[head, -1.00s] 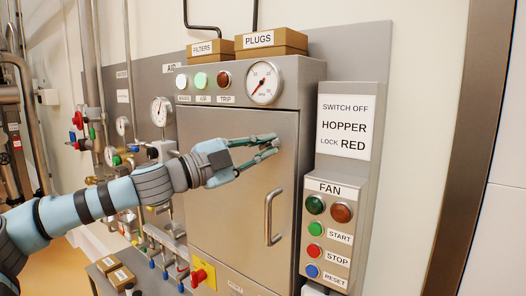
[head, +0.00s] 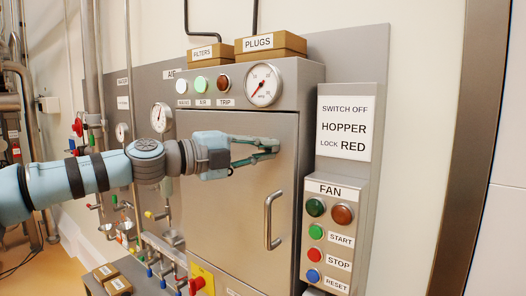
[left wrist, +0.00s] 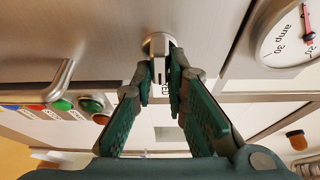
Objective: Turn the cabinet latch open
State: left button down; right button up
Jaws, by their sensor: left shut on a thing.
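The cabinet door (head: 235,200) is a flat brushed-metal panel and looks closed. The latch (left wrist: 159,46) is a small metal knob with a narrow lever, on the door near its edge in the left wrist view. My left gripper (head: 273,147) is at the upper right of the door in the head view, its green fingers hiding most of the latch there. In the left wrist view the left gripper (left wrist: 161,82) has its two fingertips on either side of the latch's lever, shut on it. My right gripper is in neither view.
A vertical door handle (head: 272,220) stands out below my left gripper. A pressure gauge (head: 262,85) and indicator lamps are above the door. The fan button panel (head: 328,245) is to the right. Valves and pipes crowd the left side.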

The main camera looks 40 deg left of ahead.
pick_arm(q)
jog(key=c, duration=1.6)
grip_release()
